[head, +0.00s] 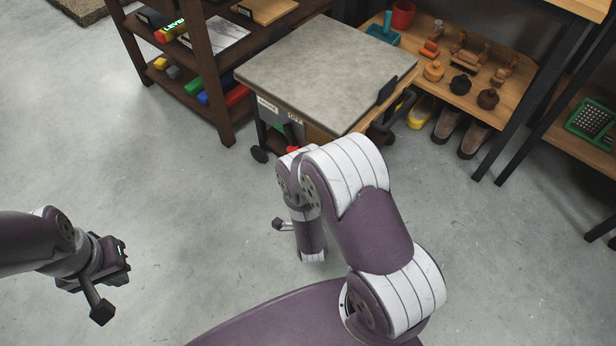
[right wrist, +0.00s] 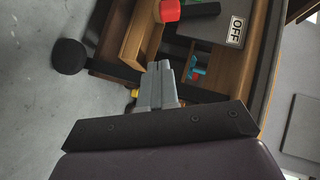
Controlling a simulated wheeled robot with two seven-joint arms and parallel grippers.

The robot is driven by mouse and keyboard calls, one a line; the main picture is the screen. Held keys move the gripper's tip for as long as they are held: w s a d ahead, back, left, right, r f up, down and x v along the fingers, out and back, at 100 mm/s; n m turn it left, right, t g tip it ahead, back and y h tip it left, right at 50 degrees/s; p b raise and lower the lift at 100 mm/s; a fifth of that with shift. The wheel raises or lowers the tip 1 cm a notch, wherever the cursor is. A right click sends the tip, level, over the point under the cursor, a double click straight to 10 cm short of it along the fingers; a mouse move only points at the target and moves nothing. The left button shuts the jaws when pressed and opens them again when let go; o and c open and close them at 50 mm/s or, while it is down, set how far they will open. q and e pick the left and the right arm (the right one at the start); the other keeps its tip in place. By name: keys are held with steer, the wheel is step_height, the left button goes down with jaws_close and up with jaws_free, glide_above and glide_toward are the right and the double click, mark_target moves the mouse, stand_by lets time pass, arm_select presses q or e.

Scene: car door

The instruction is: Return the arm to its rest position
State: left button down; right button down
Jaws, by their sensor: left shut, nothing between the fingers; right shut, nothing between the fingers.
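My left arm comes in at the left edge of the head view, and its dark gripper (head: 116,262) hangs over bare floor, apart from everything. Its fingertips are small there; it looks shut and empty. My right arm, purple and white, is bent in the middle of the head view, its forearm pointing down in front of a cart. The right gripper's fingers are hidden in the head view. In the right wrist view the right gripper's grey fingers (right wrist: 158,68) are together with nothing between them, in front of the cart's side.
The grey-topped cart (head: 325,72) stands just beyond my right arm. Its red knob (right wrist: 168,10) and OFF label (right wrist: 236,30) show close to the right fingers. A dark shelf (head: 205,70) stands behind left, a wooden workbench (head: 475,100) behind right. Floor at left is clear.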

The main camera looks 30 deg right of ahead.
steer(key=shift+s, duration=0.15)
stand_by(0.3)
steer(key=s+a+f+n+g+y, duration=0.4)
steer(key=s+a+f+n+g, duration=0.1)
steer(key=s+n+g, duration=0.35)
steer(key=s+a+r+n+g+y+p, duration=0.1)
steer(key=s+r+n+g+p, duration=0.2)
steer(key=r, duration=0.8)
steer(key=s+a+r+n+g, duration=0.1)
steer(key=s+r+n, duration=0.25)
steer(key=r, duration=0.65)
steer(key=s+a+r+n+g+y+p, duration=0.15)
steer(key=r+n, duration=0.35)
steer(key=r, duration=0.6)
step_height(320, 180, up, 45)
steer(key=w+t+p, duration=0.1)
steer(key=t+p, duration=0.1)
steer(key=p, duration=3.8)
steer(key=shift+w+d+r, duration=0.2)
steer(key=shift+w+d, duration=0.05)
